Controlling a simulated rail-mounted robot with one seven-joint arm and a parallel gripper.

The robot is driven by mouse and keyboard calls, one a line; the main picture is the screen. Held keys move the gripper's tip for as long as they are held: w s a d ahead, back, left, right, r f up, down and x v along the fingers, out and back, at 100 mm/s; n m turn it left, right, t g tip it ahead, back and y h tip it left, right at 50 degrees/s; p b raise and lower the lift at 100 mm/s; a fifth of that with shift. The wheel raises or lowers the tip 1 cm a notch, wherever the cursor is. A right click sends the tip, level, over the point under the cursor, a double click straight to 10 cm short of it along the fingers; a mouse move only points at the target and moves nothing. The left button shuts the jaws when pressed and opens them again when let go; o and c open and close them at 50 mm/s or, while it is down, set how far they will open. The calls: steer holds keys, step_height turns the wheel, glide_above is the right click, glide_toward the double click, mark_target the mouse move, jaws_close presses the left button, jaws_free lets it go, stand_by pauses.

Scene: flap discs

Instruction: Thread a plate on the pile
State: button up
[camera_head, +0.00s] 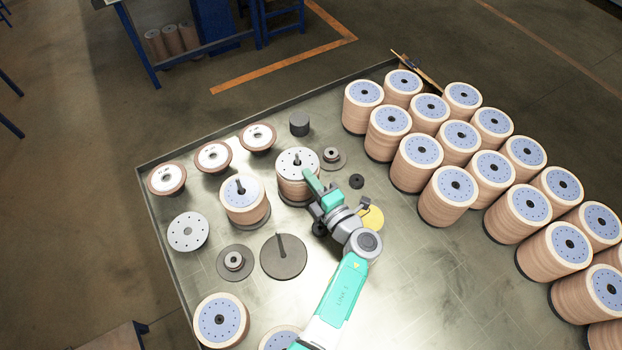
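A light grey metal plate (286,167) with small holes is at the top of a tan pile (292,189). A dark peg shows at its centre. Whether the plate lies flat on the pile is too small to tell. My gripper (310,181) is at the front right edge of this plate and pile. Its fingertips are partly hidden, so I cannot see whether they grip the plate. A second tan pile (243,211) with a blue-grey top and a peg stands to the left. A similar grey plate (188,232) lies farther left.
A dark round base (283,265) with an upright peg stands in front. Smaller flanged parts (234,263) and (331,155) stand nearby. Three discs (213,156) line the back left. Several tall piles (455,184) fill the right. A yellow disc (372,218) is beside my wrist.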

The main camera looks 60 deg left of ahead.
steer(key=shift+o, duration=0.7)
steer(key=shift+f, duration=0.3)
steer(key=shift+f, duration=0.1)
steer(key=d, duration=0.7)
steer(key=shift+w+d+r+p, duration=0.2)
steer(key=shift+w+d+p, duration=0.1)
steer(key=shift+w+p, duration=0.1)
steer(key=shift+r, duration=0.1)
